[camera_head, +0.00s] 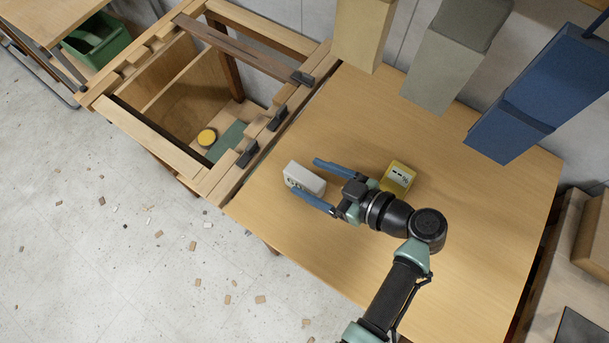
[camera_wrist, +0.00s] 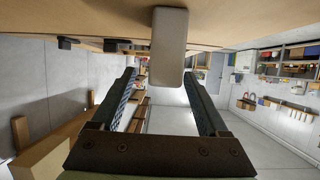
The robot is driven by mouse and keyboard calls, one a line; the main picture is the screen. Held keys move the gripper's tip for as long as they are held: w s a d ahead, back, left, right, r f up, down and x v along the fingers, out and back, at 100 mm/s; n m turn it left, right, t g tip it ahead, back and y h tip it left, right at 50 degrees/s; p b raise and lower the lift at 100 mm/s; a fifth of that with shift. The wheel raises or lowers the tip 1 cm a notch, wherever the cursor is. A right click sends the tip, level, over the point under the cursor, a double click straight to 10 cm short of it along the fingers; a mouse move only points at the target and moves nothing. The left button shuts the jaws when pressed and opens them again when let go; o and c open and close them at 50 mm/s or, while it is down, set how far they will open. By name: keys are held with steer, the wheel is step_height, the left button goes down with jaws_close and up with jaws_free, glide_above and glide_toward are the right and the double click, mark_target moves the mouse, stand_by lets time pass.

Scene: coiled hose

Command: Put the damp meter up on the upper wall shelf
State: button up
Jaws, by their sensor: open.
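A pale grey-white block-shaped device (camera_head: 306,182) lies on the wooden bench top, and its plain side shows in the wrist view (camera_wrist: 170,45). A yellow device with a small display panel (camera_head: 398,176) sits on the bench to its right, beside my wrist. I cannot tell for certain which is the damp meter. My gripper (camera_head: 305,176) is open, low over the bench, its two blue fingers reaching either side of the pale device. In the wrist view my gripper (camera_wrist: 166,75) shows a gap on both sides of it. I cannot make out the upper wall shelf.
Beige (camera_head: 362,30), grey (camera_head: 442,70) and blue (camera_head: 530,110) boxes stand high at the back, above the bench top (camera_head: 450,240). The right bench area is clear.

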mark_target(293, 172)
steer(key=p+x, duration=0.1)
steer(key=x, duration=0.1)
steer(key=p+x, duration=0.1)
steer(key=x, duration=0.2)
steer(key=shift+s+a+r, duration=0.1)
steer(key=shift+s+a, duration=0.05)
steer(key=shift+s, duration=0.1)
steer(key=shift+w+a+f, duration=0.15)
steer(key=shift+w+f, duration=0.05)
jaws_close()
